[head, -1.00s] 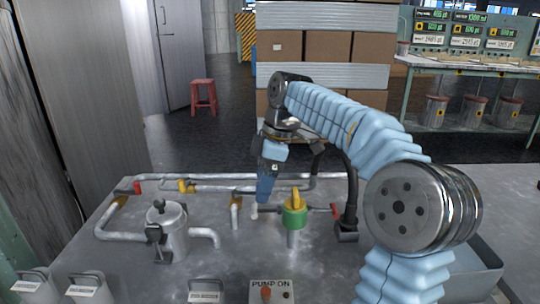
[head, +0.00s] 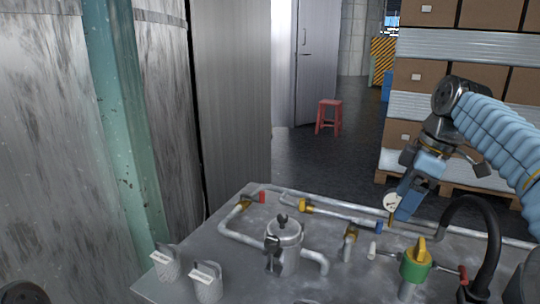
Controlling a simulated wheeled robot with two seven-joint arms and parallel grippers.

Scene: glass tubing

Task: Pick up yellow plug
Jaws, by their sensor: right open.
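My right gripper (head: 403,214) comes in from the right, pointing down above the back right of the grey table, with blue fingers close together in this view. It is open, and I see nothing held in it. A yellow piece (head: 418,248) stands upright on a green fitting (head: 416,268) on a pipe, below and slightly right of the fingertips. I cannot tell whether this is the yellow plug. Other yellow pieces show on a pipe at the back (head: 305,206) and on a short upright pipe (head: 350,231). My left gripper is out of view.
A silver pot (head: 286,247) stands mid-table, with two labelled metal canisters (head: 207,282) to its left. Pipes run along the back. A round white gauge (head: 392,201) shows beside the right fingers. A black curved hose (head: 488,230) rises at the right.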

